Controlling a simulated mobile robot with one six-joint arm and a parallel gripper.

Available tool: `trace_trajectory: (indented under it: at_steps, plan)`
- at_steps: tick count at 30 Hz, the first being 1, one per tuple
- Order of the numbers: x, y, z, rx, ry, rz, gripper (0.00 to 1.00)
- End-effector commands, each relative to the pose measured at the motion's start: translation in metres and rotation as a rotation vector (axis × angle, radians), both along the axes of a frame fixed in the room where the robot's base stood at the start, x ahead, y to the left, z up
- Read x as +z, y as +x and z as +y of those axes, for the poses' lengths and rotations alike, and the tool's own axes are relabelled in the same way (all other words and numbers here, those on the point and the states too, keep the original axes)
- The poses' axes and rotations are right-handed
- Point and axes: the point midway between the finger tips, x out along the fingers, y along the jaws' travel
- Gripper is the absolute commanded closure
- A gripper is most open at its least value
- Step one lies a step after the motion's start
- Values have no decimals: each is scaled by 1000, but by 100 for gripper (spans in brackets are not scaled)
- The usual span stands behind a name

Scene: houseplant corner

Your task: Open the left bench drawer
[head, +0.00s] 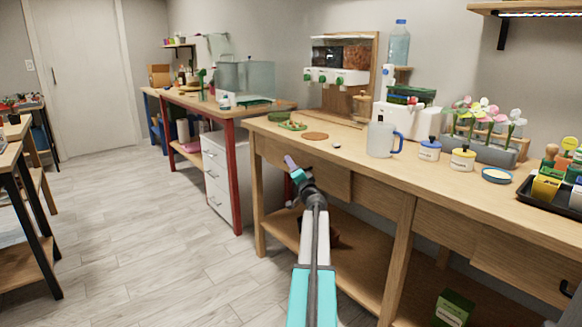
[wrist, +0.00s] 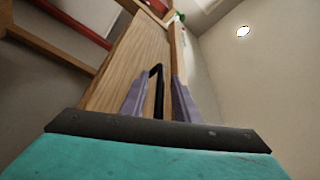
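The left bench drawer (head: 335,183) is a wooden front under the long wooden workbench top (head: 350,160); it looks shut, and my arm covers part of it. In the wrist view the drawer front (wrist: 133,62) fills the middle, with its black bar handle (wrist: 157,85) standing out from it. My gripper (wrist: 160,73) is open, with one purple finger on each side of the handle. A gap shows between the handle and the right finger; I cannot tell whether the left finger touches it. In the head view my gripper (head: 289,162) is at the drawer front, and the handle is hidden.
A right drawer with a black handle (head: 566,288) is farther along the bench. A white drawer cabinet (head: 216,180) and a red-legged table stand to the left. The floor (head: 150,240) at left is clear.

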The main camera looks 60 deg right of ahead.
Motion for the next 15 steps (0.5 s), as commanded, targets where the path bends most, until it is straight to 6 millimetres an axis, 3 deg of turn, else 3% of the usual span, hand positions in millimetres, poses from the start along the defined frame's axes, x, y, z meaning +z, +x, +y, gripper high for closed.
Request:
trace_trajectory:
  at_steps: [11,15]
  plan:
    - [1,2,-1,0,0,0,72]
    - [0,2,-1,0,0,0,96]
